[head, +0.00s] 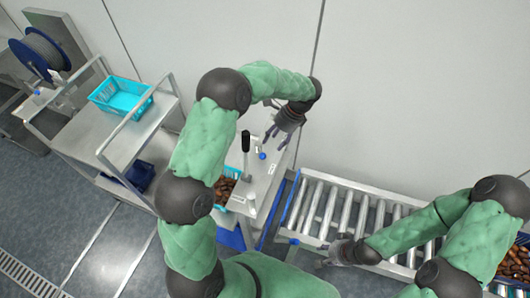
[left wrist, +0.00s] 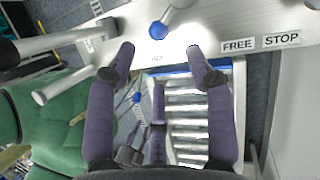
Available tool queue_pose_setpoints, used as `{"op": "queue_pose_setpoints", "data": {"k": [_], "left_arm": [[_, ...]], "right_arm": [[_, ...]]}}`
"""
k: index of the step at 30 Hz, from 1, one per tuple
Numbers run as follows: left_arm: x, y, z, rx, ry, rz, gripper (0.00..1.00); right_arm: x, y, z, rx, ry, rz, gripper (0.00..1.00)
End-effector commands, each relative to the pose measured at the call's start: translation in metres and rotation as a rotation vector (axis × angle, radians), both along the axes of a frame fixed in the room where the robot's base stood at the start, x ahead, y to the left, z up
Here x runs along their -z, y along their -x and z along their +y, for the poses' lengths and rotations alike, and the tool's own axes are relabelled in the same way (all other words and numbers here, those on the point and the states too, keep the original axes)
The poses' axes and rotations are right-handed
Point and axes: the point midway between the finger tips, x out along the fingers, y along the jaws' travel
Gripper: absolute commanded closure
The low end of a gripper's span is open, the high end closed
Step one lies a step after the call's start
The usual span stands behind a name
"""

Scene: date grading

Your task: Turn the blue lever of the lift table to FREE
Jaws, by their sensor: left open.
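The lift table's lever has a blue ball knob (head: 262,156) on a short metal arm, on the pale table top (head: 262,185). In the left wrist view the blue knob (left wrist: 158,30) lies just beyond and between my fingertips. The FREE label (left wrist: 238,45) and the STOP label (left wrist: 282,39) are to its right, FREE being nearer the knob. My left gripper (head: 277,140) is open and empty beside the lever; its spread purple fingers show in the left wrist view (left wrist: 161,58). My right gripper (head: 332,255) is low over the roller conveyor; its finger opening is unclear.
A black-knobbed upright handle (head: 245,142) stands left of the lever. A crate of dates (head: 224,190) is partly hidden by my left arm. The roller conveyor (head: 330,208) runs to the right. A cart with a turquoise basket (head: 121,95) stands left. The wall is close behind.

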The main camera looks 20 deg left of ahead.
Motion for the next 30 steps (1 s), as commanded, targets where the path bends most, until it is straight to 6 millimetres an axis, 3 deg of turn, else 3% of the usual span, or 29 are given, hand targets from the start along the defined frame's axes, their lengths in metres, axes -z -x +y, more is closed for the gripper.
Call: {"op": "queue_pose_setpoints", "data": {"k": [12,18,27,30], "left_arm": [[0.063,0.019,0.023,-0.001,0.000,0.003,0.47],[0.075,0.023,0.027,0.000,0.000,0.001,0.47],[0.077,0.023,0.028,-0.001,0.001,0.001,0.47],[0.077,0.023,0.028,-0.001,0.001,0.001,0.72]], "right_arm": [[-0.001,0.000,0.000,0.000,0.000,0.000,0.60],[-0.001,0.000,0.000,0.000,0.000,0.000,0.60],[-0.001,0.000,0.000,0.000,0.000,0.000,0.60],[-0.001,0.000,0.000,0.000,0.000,0.000,0.60]]}}
